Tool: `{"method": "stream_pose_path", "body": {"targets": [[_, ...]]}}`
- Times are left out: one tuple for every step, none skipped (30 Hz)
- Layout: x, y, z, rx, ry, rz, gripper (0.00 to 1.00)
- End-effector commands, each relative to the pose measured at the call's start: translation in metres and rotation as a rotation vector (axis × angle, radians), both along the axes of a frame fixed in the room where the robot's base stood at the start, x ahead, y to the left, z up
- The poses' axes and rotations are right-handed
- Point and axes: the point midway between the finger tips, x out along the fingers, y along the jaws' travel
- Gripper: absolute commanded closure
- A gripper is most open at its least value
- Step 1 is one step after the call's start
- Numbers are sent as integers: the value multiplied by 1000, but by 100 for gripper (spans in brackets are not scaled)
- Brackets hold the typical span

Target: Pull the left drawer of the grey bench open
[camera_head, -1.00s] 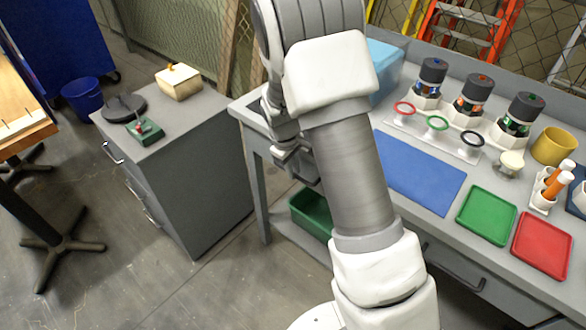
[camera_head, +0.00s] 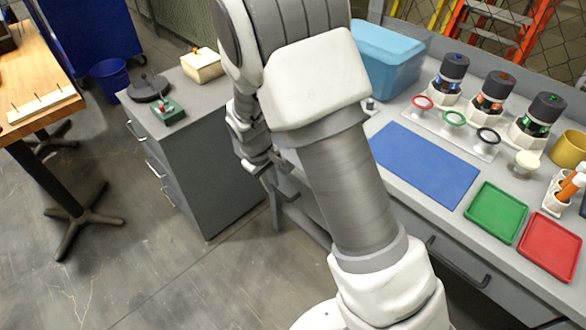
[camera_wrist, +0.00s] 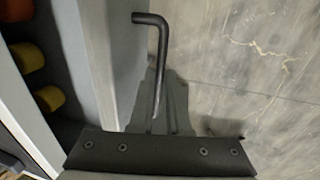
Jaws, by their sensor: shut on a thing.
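The grey bench (camera_head: 392,112) runs along the right of the head view. Its left drawer (camera_head: 312,222) stands out from the bench front, partly hidden behind my arm. In the wrist view the drawer front (camera_wrist: 112,60) is a pale grey panel, with the open drawer inside to its left. The dark bar handle (camera_wrist: 151,19) bends out from this front. My gripper (camera_wrist: 167,98) is shut on the handle; its tips are seen end-on. In the head view my gripper (camera_head: 268,168) is beside the drawer front, partly hidden by the arm.
Yellow and orange round things (camera_wrist: 28,57) lie inside the drawer. Another drawer handle (camera_head: 457,264) is on the bench front to the right. A grey cabinet (camera_head: 205,150) stands to the left of my gripper. The floor (camera_head: 170,270) in front is clear.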

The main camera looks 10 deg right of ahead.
Motion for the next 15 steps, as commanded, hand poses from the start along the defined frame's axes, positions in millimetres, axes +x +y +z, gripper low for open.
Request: {"method": "stream_pose_path", "body": {"targets": [[-10, 14, 1, 0, 2, 8, 100], [-15, 21, 1, 0, 2, 8, 100], [-21, 30, 1, 0, 0, 8, 100], [-26, 36, 1, 0, 0, 8, 100], [-31, 43, 1, -1, 1, 9, 100], [-38, 52, 1, -1, 1, 9, 100], [-43, 59, 1, -1, 1, 8, 100], [-48, 66, 1, 0, 1, 9, 100], [-54, 75, 1, 0, 0, 8, 100], [-59, 81, 1, 0, 0, 7, 100], [-64, 88, 1, 0, 0, 7, 100], [-70, 96, 1, -1, 1, 7, 100], [-74, 102, 1, -1, 1, 7, 100], [-79, 108, 1, 0, 2, 6, 100], [-84, 115, 1, 1, 1, 6, 100]]}}
